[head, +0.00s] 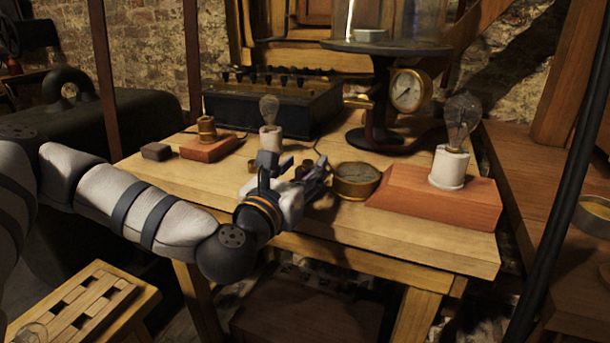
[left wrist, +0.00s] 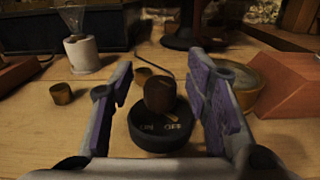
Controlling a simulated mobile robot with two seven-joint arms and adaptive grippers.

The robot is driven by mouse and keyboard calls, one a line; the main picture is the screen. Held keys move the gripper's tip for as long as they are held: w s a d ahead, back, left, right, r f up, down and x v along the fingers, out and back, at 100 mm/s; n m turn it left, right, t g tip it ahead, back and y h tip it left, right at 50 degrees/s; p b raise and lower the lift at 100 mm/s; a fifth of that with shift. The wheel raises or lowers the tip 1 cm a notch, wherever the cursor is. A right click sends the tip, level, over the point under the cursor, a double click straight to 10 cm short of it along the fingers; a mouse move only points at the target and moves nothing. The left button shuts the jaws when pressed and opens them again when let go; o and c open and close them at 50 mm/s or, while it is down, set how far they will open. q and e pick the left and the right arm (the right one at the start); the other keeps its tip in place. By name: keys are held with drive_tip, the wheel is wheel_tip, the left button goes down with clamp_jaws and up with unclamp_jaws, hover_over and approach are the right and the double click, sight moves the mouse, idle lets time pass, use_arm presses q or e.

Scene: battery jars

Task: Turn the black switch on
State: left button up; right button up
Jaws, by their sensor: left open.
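The black switch (left wrist: 162,139) is a round dark base with a brown knob (left wrist: 160,95) standing on it, in the middle of the left wrist view. In the head view my left gripper (head: 293,170) is low over the table's front part and mostly hides the switch. My right gripper is not in view.
On the wooden table (head: 420,222), a round brass instrument (head: 356,181) stands right of the gripper, beside a red-brown block with a bulb (head: 462,120). A second bulb (head: 269,108) on a white holder and a black box (head: 270,105) stand behind. Small brass cups (left wrist: 61,93) are nearby.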

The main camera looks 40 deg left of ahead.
use_arm(q)
drive_tip(key=shift+w, duration=0.15)
clamp_jaws()
